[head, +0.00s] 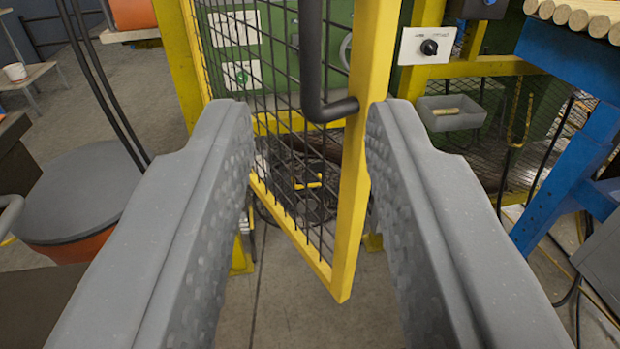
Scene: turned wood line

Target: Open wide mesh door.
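The mesh door (350,190) has a yellow frame and dark wire mesh, and stands ajar with its free edge toward me. A black bar handle (313,70) is fixed to that edge, bent at its lower end into the frame. My gripper (308,125) is open, one grey finger on each side. The door's edge and the handle's lower end lie between the fingers in the picture, the edge close beside the right finger. I cannot tell whether they touch. The door's top and the handle's upper end are out of view.
A yellow post (178,60) stands left of the door. A grey-topped orange drum (80,195) is at the left. A blue stand (575,150) bearing wooden rods is at the right. A grey bin (450,112) hangs behind. Grey floor (300,315) below the door is clear.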

